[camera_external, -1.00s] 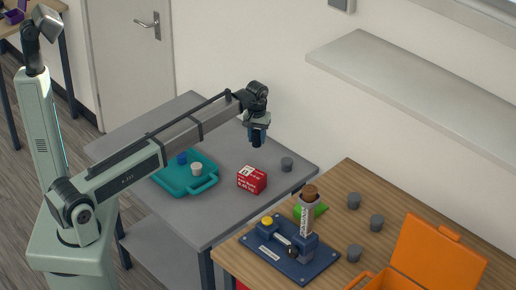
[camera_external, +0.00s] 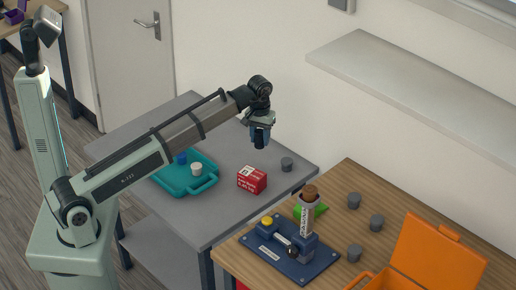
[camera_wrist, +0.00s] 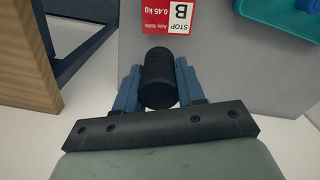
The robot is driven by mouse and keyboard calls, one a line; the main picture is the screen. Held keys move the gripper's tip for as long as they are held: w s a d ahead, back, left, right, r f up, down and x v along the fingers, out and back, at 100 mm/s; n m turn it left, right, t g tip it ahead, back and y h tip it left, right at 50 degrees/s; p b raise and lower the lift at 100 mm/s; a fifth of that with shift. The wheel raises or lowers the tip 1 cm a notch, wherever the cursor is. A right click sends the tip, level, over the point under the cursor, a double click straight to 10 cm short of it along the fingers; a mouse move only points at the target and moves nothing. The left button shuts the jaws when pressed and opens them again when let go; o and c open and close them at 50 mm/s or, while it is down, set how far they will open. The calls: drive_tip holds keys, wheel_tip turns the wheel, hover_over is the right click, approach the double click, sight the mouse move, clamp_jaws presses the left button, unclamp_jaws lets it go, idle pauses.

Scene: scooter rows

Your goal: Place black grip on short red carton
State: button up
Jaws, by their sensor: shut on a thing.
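My gripper (camera_external: 259,136) is shut on the black grip (camera_external: 259,143), a dark cylinder, and holds it in the air above the grey table. In the wrist view the black grip (camera_wrist: 159,78) sits between the blue fingers of my gripper (camera_wrist: 160,88). The short red carton (camera_external: 252,180) stands on the grey table, below the held grip and apart from it. The carton also shows at the top of the wrist view (camera_wrist: 170,16), with white label print reading "STOP B".
A teal tray (camera_external: 207,187) with a blue and a white piece lies left of the carton. The wooden table holds a blue fixture (camera_external: 290,262), grey cylinders and an orange case (camera_external: 425,262).

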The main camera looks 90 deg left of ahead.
drive_tip(key=s+d, duration=0.2)
drive_tip(key=s, duration=0.1)
drive_tip(key=n, duration=0.1)
approach(252, 172)
drive_tip(key=shift+f, duration=2.85)
drive_tip(key=shift+f, duration=0.15)
drive_tip(key=o, duration=1)
drive_tip(key=shift+o, duration=0.2)
wheel_tip(252, 172, up, 12)
drive_tip(key=shift+d+r, duration=0.1)
drive_tip(key=shift+r, duration=0.1)
